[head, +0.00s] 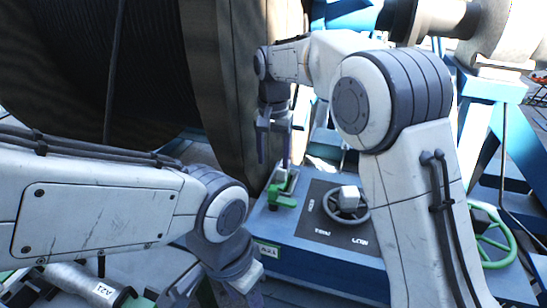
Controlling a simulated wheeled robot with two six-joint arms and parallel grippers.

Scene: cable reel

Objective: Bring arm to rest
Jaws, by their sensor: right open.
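My right arm comes in from the right and reaches over a blue control box. Its gripper (273,148) points down with its fingers apart, just above and behind a green latch-like part (284,190) on the box's left end. I see nothing held between the fingers, and I cannot tell whether they touch the green part. My left arm crosses the lower left. Its gripper (215,293) points down and is cut off by the bottom edge, so its fingertips are hidden.
A large cable reel (214,70) stands close to the left of my right gripper. The blue box (330,263) carries a small handwheel (348,200) and a green wheel (492,243). A grey cylinder labelled A21 (85,286) lies at the lower left. Blue framework (483,100) stands at right.

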